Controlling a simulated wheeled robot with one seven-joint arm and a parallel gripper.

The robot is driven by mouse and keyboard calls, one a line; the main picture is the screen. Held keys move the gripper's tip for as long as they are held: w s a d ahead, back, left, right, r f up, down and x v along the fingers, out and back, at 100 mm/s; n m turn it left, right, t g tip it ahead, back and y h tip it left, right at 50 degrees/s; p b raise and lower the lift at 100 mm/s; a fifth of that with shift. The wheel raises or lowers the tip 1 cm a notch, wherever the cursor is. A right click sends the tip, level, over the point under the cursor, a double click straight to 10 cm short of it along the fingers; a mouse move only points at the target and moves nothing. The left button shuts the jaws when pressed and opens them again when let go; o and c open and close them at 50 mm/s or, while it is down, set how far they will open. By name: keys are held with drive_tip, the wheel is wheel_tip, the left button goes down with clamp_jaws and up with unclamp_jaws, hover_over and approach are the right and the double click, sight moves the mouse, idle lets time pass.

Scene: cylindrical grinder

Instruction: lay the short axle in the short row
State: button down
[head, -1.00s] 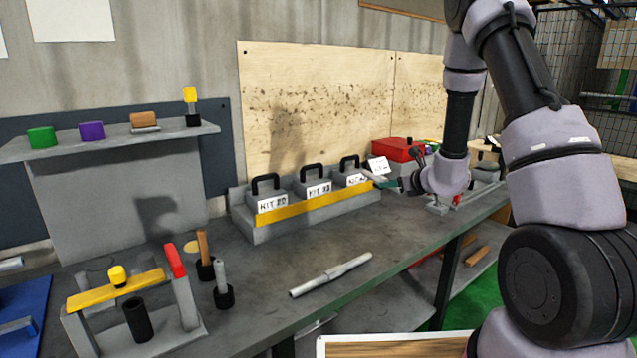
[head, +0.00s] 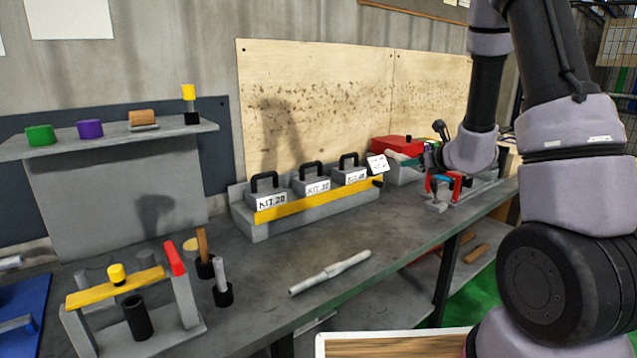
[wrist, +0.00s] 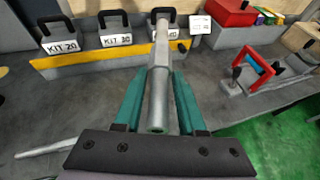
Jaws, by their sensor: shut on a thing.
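My gripper (wrist: 160,72) is shut on a grey stepped axle (wrist: 158,85), with a teal finger on each side of it. Its near end is a thick round bar and a thinner part points away toward the back of the bench. A second pale grey stepped axle (head: 330,273) lies on the open bench, and part of it shows at the lower left of the wrist view (wrist: 45,148). In the head view my gripper is small and partly hidden at the back right. I cannot make out the short row in these frames.
Grey kit blocks (head: 312,184) with black handles stand behind a yellow strip (head: 320,199). A red box (head: 398,148) and a red-handled fixture (wrist: 262,70) are to the right. Upright posts (head: 221,285) and a yellow-topped stand (head: 115,288) are at left.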

drive_tip(key=w+a+f+n+g+y, duration=0.1)
drive_tip(key=w+a+f+n+y, duration=0.2)
drive_tip(key=f, duration=0.4)
drive_tip(key=w+a+f, duration=0.4)
drive_tip(key=a+f, duration=0.1)
drive_tip(key=f, duration=0.1)
drive_tip(key=y, duration=0.1)
hover_over(366, 243)
wheel_tip(366, 243, down, 6)
drive_tip(key=shift+n+g, duration=0.4)
wheel_tip(366, 243, down, 5)
drive_tip(key=shift+a+f, duration=0.1)
drive_tip(key=shift+f, duration=2.5)
drive_tip(key=shift+f, duration=0.1)
drive_tip(key=c, duration=0.5)
unclamp_jaws()
drive_tip(key=shift+f, duration=0.1)
